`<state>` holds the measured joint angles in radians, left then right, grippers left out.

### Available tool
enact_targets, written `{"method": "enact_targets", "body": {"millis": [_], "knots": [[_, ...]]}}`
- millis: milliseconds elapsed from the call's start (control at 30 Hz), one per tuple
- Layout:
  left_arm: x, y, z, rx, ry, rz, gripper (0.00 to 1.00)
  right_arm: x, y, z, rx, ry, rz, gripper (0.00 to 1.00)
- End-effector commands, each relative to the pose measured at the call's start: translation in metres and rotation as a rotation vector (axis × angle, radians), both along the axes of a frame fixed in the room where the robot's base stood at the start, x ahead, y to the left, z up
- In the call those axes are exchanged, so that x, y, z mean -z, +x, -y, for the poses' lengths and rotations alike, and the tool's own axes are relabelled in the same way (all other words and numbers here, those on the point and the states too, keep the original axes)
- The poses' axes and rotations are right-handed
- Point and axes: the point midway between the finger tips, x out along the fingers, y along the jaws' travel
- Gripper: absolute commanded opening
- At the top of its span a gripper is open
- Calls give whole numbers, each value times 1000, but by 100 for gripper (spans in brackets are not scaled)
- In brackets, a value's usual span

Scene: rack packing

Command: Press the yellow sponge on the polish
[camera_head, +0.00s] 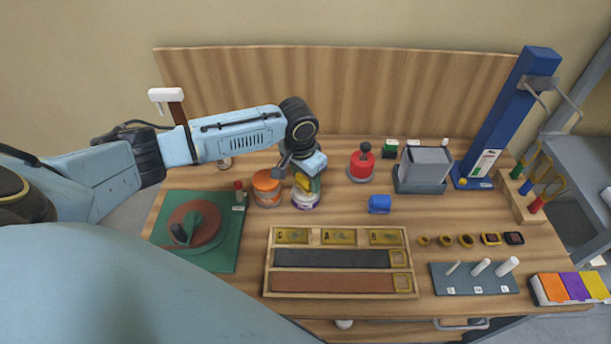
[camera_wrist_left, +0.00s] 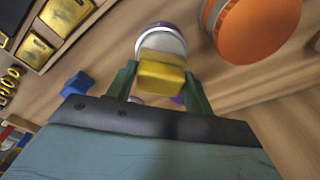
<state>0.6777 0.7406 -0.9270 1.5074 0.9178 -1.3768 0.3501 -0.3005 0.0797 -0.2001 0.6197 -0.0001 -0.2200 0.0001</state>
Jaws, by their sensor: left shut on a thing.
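My left gripper (camera_head: 304,182) reaches in from the left and points down. It is shut on the yellow sponge (camera_head: 301,182), which also shows between the green fingers of the left gripper (camera_wrist_left: 162,88) in the left wrist view. The sponge (camera_wrist_left: 162,72) is right over a round white tin with purple (camera_head: 306,201), probably the polish, and overlaps it in both views. I cannot tell whether the sponge touches the tin. The tin's top is partly hidden by the sponge and gripper. My right gripper is not in view.
An orange tin (camera_head: 266,188) stands close to the left of the white tin. A blue block (camera_head: 379,204) lies to the right, with a red-handled item (camera_head: 361,163) behind it. A wooden tray (camera_head: 268,262) is in front. A green mat (camera_head: 222,258) lies at left.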

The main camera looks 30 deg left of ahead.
Motion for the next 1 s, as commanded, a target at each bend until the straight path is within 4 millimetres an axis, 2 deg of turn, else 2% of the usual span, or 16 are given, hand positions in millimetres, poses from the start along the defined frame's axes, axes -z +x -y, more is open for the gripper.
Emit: {"method": "enact_targets", "body": {"millis": [1000], "knots": [[9, 0, 0, 0, 0, 0, 34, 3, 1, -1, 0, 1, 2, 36]]}}
